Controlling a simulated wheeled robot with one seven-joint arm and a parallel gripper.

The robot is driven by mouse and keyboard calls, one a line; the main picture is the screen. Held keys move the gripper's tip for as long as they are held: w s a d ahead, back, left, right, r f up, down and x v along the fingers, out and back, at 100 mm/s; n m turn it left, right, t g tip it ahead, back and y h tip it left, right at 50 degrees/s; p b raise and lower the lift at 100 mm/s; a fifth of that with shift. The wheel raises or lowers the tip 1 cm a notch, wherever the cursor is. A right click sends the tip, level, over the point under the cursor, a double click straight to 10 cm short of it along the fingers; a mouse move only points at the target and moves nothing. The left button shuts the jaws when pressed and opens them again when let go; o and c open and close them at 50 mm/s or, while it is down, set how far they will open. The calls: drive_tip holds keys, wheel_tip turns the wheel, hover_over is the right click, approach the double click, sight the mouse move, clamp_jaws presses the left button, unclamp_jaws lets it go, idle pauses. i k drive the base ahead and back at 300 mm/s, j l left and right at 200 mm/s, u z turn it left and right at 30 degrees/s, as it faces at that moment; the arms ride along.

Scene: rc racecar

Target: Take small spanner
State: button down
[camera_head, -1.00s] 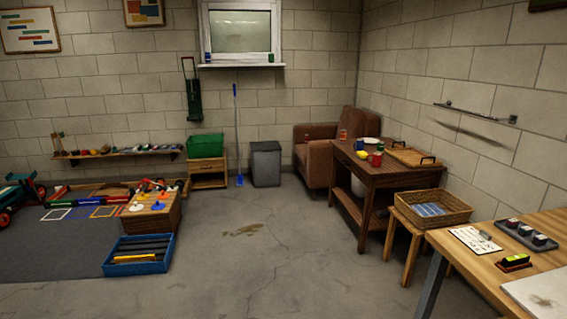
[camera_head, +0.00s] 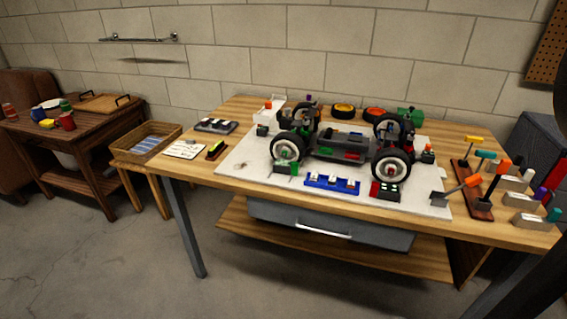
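A wooden workbench (camera_head: 240,113) fills the middle and right of the head view. A dark red tool rack (camera_head: 480,207) stands near its right end, with several tools in it. Their handles are yellow (camera_head: 474,139), teal (camera_head: 485,154) and orange (camera_head: 472,181). The tools are too small to tell which one is the small spanner. More coloured handles stick out of pale blocks (camera_head: 523,201) right of the rack. My gripper is not in view.
A racecar chassis (camera_head: 340,140) with black wheels stands on a white mat (camera_head: 232,160) on the bench. A blue tray (camera_head: 332,183) lies in front of it. A wicker basket (camera_head: 145,142) on a stool and a dark wooden table (camera_head: 75,140) are at left. The floor at lower left is clear.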

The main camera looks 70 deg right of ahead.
sight(504, 165)
drive_tip(key=z, duration=2.6)
